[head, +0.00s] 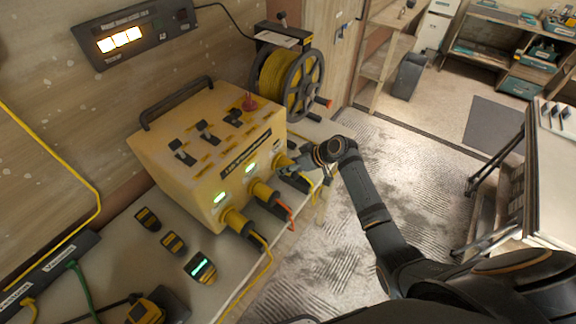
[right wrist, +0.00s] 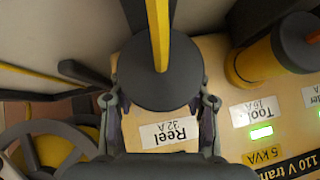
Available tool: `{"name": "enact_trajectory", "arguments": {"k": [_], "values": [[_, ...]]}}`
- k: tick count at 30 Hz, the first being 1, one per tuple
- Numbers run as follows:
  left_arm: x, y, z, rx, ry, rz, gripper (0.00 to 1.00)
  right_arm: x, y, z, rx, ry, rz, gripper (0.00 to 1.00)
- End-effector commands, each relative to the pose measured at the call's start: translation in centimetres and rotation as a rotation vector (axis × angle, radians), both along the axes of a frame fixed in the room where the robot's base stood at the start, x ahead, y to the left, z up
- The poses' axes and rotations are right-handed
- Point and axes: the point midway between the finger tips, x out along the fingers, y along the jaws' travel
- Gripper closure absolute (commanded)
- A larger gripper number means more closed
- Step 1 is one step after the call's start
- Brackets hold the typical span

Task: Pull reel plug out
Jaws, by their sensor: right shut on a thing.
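The yellow transformer box (head: 215,150) stands on the bench with a row of sockets along its front. My right gripper (head: 300,164) is at the socket furthest right in the head view. In the right wrist view my right gripper (right wrist: 160,105) is shut on the black reel plug (right wrist: 183,78), one finger on each side. A yellow cable (right wrist: 159,35) leads from the plug. The label reading "Reel 32 A" (right wrist: 168,134) shows beside it on the panel. The plug's front end is hidden, so I cannot tell how deep it sits. My left gripper is not in view.
Other yellow plugs sit in neighbouring sockets, one at the middle (head: 262,191) and one nearer (head: 236,221). A yellow cable reel (head: 285,80) stands behind the box. A meter (head: 200,268) lies on the bench.

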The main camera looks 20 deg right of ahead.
Motion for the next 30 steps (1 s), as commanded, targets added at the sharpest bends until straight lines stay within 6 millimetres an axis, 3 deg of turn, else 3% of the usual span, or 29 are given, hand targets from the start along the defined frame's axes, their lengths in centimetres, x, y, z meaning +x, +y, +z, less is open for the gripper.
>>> {"name": "enact_trajectory", "arguments": {"k": [5,15,23,24,29,30], "values": [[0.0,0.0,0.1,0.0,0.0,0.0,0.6,-0.1,-0.1,0.0,0.0,0.001,0.0,1.0],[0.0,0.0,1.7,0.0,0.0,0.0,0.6,-3.7,-3.0,0.1,-0.002,0.002,0.0,1.0],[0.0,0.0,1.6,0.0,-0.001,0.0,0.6,-3.8,-3.0,-0.1,-0.002,0.002,0.001,1.0],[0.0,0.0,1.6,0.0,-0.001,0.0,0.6,-3.8,-3.0,-0.1,-0.002,0.002,0.001,0.52],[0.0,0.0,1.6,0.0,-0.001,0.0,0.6,-3.8,-3.0,-0.1,-0.001,0.002,0.0,0.3],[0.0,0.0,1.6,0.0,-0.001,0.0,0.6,-3.8,-3.0,0.0,-0.001,0.002,0.0,0.29]]}}
